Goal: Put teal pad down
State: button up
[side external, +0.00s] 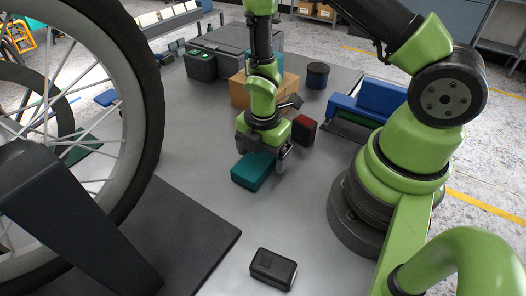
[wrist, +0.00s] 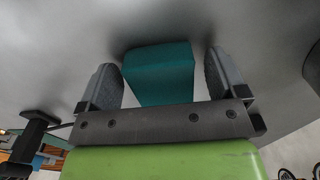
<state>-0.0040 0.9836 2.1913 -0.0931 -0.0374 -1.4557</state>
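The teal pad (side external: 253,171) is a small block that appears to rest flat on the grey table (side external: 205,165), below my gripper (side external: 265,156) in the side view. In the wrist view, the pad (wrist: 160,72) shows between the two fingers of my gripper (wrist: 162,78). A clear gap separates the pad from the right finger. The left finger is very close to the pad's edge, and I cannot tell whether they touch. The fingers are apart and not closed on the pad. The pad's near part is hidden behind the gripper body in the wrist view.
A dark red block (side external: 304,130) stands just right of my gripper, with a cardboard box (side external: 240,92) behind. A black case (side external: 273,268) lies at the front. A blue bin (side external: 380,97) is at right, a bike wheel (side external: 150,100) at left. Table between pad and black case is clear.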

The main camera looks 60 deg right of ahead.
notch_tip(320, 180, up, 12)
notch_tip(320, 180, up, 12)
jog(key=m+t, duration=0.3)
jog(key=m, duration=0.7)
send_over(272, 160)
jog(key=s+a+r+m+t+y, duration=0.1)
jog(key=s+r+m+t, duration=0.3)
jog(key=m, duration=0.8)
jog(key=s+r+y, duration=0.1)
jog(key=s+r, duration=0.1)
jog(key=s, duration=0.1)
jog(key=shift+s+a+r, duration=0.25)
jog(key=shift+a+r, duration=0.15)
